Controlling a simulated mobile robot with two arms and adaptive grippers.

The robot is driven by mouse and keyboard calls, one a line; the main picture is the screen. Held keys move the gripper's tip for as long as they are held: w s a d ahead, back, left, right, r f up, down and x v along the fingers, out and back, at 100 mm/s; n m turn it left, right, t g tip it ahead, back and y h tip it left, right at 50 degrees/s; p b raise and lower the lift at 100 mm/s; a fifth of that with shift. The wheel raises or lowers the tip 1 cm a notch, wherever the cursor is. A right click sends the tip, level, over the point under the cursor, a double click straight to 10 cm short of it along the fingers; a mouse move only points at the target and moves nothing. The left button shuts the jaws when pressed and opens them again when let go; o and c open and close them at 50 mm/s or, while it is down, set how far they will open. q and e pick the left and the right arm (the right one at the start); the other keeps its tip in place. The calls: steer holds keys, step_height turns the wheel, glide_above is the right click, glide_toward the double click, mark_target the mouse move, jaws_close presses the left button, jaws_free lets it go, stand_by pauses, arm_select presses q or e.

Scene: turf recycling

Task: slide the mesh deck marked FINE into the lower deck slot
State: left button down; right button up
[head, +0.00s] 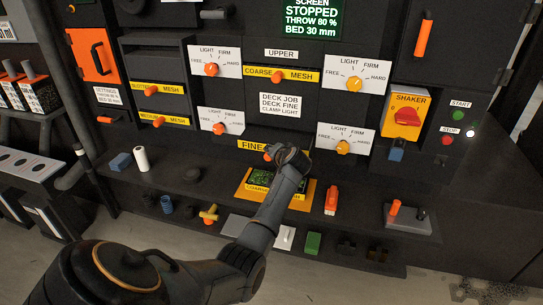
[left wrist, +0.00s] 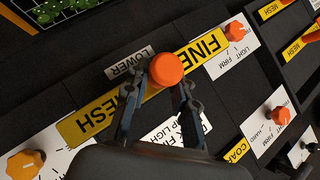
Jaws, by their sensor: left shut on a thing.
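The FINE mesh deck shows its yellow front label (head: 252,145) at the lower slot of the dark machine front. Most of this label is hidden by my gripper in the head view. The label (left wrist: 205,50) reads FINE MESH in the left wrist view, next to a small LOWER sign (left wrist: 128,60). The deck's orange knob (left wrist: 166,68) sits between the fingers of my left gripper (left wrist: 158,88), which is shut on it. My left gripper also shows in the head view (head: 275,153). I cannot tell how deep the deck sits. My right gripper is not in view.
The COARSE MESH deck (head: 265,74) is in the upper slot. White dials (head: 218,121) (head: 345,140) flank the lower slot. Below my arm, a yellow-edged tray (head: 241,198) with green bits lies on the shelf. An orange-handled tool (head: 331,198) and several small items stand along the shelf.

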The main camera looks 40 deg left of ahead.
mark_target(281, 139)
arm_select(q)
steer(key=shift+w+a+r+b, duration=0.1)
steer(key=shift+w+a+b, duration=0.35)
steer(key=shift+w+b, duration=0.4)
steer(key=shift+w+a+f+b, duration=0.1)
steer(key=shift+w+a+b, duration=0.3)
steer(key=shift+w+b, duration=0.45)
steer(key=shift+w+a+r+b, duration=0.1)
steer(key=shift+w+a+b, duration=0.45)
steer(key=shift+b, duration=0.55)
steer(key=shift+w+a+b, duration=0.3)
steer(key=shift+w+b, duration=0.3)
steer(key=shift+b, duration=0.45)
steer(key=shift+w+a+b, duration=0.25)
steer(key=shift+w+b, duration=0.4)
steer(key=shift+b, duration=0.4)
steer(key=shift+w+a+b, duration=0.3)
steer(key=shift+w+b, duration=0.3)
steer(key=shift+b, duration=0.45)
steer(key=c, duration=1)
jaws_free()
steer(key=shift+r, duration=0.1)
steer(key=shift+s+d+f, duration=0.1)
steer(key=shift+f, duration=0.15)
steer(key=v, duration=1.2)
steer(key=shift+r, duration=0.1)
